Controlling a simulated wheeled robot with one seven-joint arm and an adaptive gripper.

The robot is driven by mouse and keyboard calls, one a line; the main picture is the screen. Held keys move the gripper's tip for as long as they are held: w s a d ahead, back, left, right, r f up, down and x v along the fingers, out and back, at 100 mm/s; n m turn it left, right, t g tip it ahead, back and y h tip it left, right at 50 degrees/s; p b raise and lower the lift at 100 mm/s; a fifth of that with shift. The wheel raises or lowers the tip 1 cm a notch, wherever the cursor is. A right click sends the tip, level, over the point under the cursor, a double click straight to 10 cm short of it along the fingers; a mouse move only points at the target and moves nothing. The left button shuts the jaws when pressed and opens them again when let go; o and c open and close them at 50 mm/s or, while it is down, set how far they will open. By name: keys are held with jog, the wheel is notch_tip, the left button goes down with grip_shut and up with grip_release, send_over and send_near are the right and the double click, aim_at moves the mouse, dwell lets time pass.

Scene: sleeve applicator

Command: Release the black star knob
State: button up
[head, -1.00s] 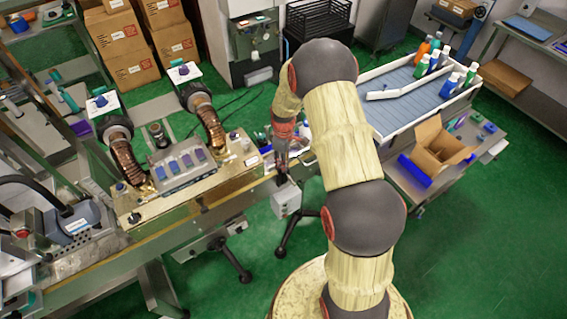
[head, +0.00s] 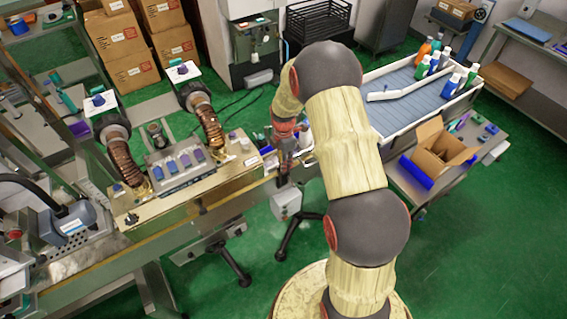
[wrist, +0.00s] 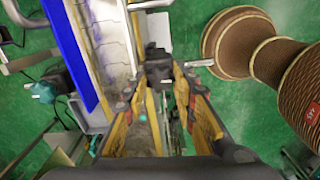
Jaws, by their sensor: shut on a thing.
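In the wrist view, my gripper (wrist: 158,98) has its yellow fingers closed in around a dark, blocky thing (wrist: 158,68) at their tips. I take this to be the black star knob; its star shape is not clear. In the head view, my gripper (head: 284,158) points down at the right end of the long machine bench. The knob cannot be told apart there from the dark fingertips. The wrist view does not show clearly whether the knob touches a fitting behind it.
A grey box on a stand (head: 286,203) is just below my gripper. The bench (head: 190,212) carries a grey button panel (head: 178,168) and ribbed hoses (head: 125,162) to the left. A sloped tray (head: 405,110) with bottles is at right. A blue rail (wrist: 68,50) lies left in the wrist view.

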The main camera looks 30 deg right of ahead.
jog(key=shift+r+n, duration=0.1)
jog(key=shift+n, duration=0.5)
jog(key=shift+w, duration=0.1)
jog(key=o, duration=1.2)
jog(key=shift+c, duration=0.2)
notch_tip(320, 180, up, 12)
